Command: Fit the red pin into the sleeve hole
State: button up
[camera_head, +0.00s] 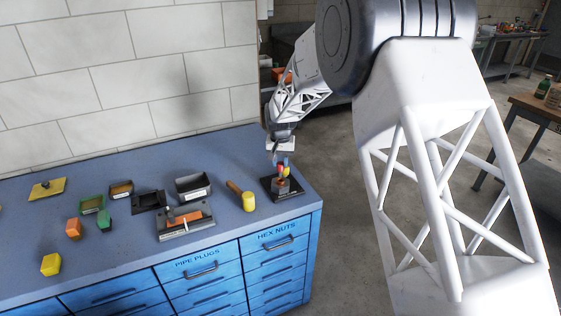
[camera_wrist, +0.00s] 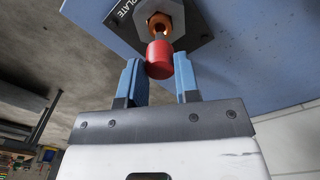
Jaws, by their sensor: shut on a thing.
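My gripper (camera_wrist: 158,72) has its two blue fingers closed on the red pin (camera_wrist: 160,62) in the wrist view. The pin's red head sits between the fingertips, and a darker shank points toward the sleeve hole (camera_wrist: 158,24). The copper-coloured hole is in a sleeve block on a dark plate (camera_wrist: 200,22). The pin's tip overlaps the hole in this view; I cannot tell whether it is inside. In the head view my gripper (camera_head: 281,158) is above the plate (camera_head: 289,193) at the bench's right end, with the small red pin (camera_head: 281,170) just below it.
A yellow-headed mallet (camera_head: 248,201) lies just left of the plate. A grey fixture with an orange insert (camera_head: 190,219), a dark bin (camera_head: 193,187) and coloured blocks stand farther left on the blue bench (camera_head: 125,240). The bench's right edge is close to the plate.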

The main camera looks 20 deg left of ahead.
aim_at(280, 170)
jog(key=shift+f, duration=2.15)
dwell(0.9)
jog(key=o, duration=1.1)
jog(key=shift+r, duration=0.1)
jog(key=shift+r, duration=2.4)
jog(key=shift+r, duration=0.1)
jog(key=shift+r, duration=3.8)
